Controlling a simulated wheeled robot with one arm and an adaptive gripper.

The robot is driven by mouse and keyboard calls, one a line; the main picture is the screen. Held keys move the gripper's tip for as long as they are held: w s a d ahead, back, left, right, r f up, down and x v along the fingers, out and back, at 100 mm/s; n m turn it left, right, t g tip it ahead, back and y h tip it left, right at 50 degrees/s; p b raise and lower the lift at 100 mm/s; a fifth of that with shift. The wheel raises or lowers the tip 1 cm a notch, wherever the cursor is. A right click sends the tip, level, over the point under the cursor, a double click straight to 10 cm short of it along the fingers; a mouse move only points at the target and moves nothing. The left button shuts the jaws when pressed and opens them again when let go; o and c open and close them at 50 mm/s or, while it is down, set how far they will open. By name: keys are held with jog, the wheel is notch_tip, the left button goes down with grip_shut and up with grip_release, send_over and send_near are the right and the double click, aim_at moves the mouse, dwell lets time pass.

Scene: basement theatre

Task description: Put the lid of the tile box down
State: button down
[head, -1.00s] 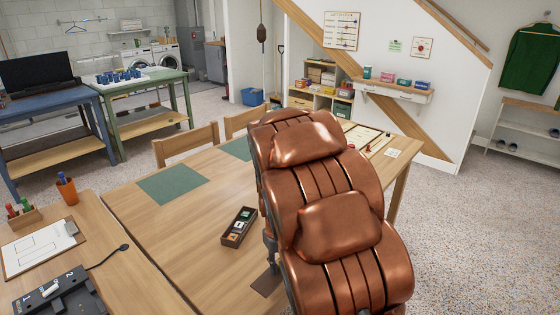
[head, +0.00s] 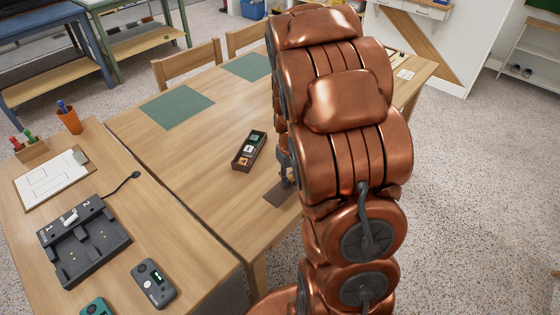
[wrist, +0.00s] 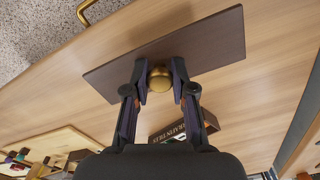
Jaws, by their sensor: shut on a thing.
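The lid of the tile box is a flat dark brown board (wrist: 215,45) with a round brass knob (wrist: 160,80). My gripper (wrist: 160,72) is shut on the knob, one finger on each side. In the head view the lid (head: 276,195) is level at the table's near edge, partly hidden by my arm; I cannot tell whether it touches the tabletop or hangs just above it. The open tile box (head: 239,163), dark with several tiles inside, stands on the table just beyond the lid. Its lettered side (wrist: 187,128) shows in the wrist view, partly behind a finger.
The wooden table (head: 190,150) has two green mats (head: 177,109) and bare wood left of the lid. A side table at left holds a clipboard (head: 50,179), a dark charging dock (head: 85,240), a handheld device (head: 153,283) and an orange cup (head: 68,119). Chairs stand behind.

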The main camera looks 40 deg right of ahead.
jog(key=w, duration=0.3)
jog(key=w+d+p, duration=0.1)
jog(key=w, duration=0.1)
jog(key=w+d+f+p, duration=0.1)
jog(key=w, duration=0.2)
jog(key=shift+w+d, duration=0.2)
jog(key=shift+w, duration=0.1)
jog(key=shift+f+p, duration=0.85)
jog(key=shift+f, duration=0.85)
jog(key=shift+f, duration=0.15)
jog(key=c, duration=1)
grip_release()
jog(key=shift+o, duration=0.2)
